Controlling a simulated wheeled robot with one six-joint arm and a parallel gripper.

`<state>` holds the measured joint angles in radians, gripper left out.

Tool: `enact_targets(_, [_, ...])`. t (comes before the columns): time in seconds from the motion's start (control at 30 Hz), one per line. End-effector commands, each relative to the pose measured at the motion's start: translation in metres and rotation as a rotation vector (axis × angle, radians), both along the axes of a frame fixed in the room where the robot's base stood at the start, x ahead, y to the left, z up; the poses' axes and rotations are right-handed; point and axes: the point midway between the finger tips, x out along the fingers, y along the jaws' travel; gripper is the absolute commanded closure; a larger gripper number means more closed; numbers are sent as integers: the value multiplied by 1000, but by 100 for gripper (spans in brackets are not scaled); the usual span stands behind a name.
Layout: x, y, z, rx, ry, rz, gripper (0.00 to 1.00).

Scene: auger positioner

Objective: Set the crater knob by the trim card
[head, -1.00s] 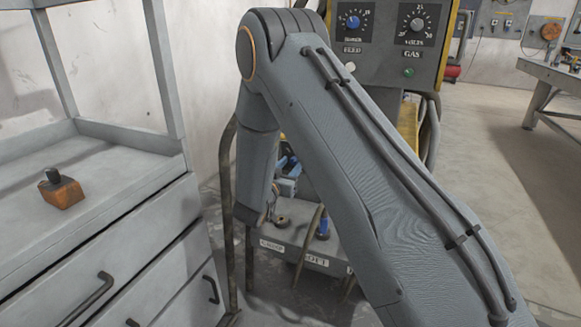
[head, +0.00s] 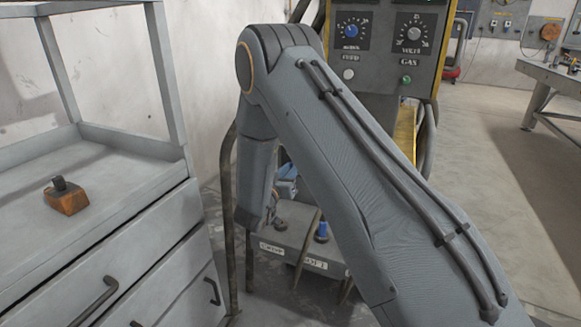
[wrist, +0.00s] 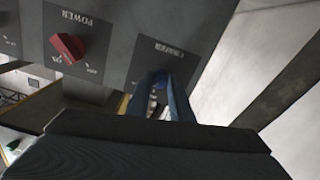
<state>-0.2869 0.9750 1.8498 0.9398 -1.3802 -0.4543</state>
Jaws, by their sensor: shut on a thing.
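In the wrist view, a grey panel carries an upside-down CRATER label (wrist: 165,48). My gripper (wrist: 163,78) has its blue fingers right at this label, shut on the crater knob, which they largely hide. A red POWER knob (wrist: 67,48) sits to the left on the same panel. In the head view my arm hides my gripper and the crater knob. I cannot make out a trim card in either view.
In the head view a dark control panel (head: 379,80) has a blue knob (head: 352,30) and a grey knob (head: 414,33). A drawer cabinet (head: 100,215) with an orange block (head: 66,198) stands left. A labelled grey box (head: 290,235) sits low behind my arm. Floor at right is open.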

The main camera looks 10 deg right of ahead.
Motion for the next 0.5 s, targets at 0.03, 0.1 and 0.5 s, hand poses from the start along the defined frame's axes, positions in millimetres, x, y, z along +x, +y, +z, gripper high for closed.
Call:
enact_targets(0.03, [-1, 0, 2, -31, 24, 1, 100])
enact_targets(0.1, [-1, 0, 3, -81, 60, 1, 100])
enact_targets(0.5, [-1, 0, 2, -359, 262, 0, 100])
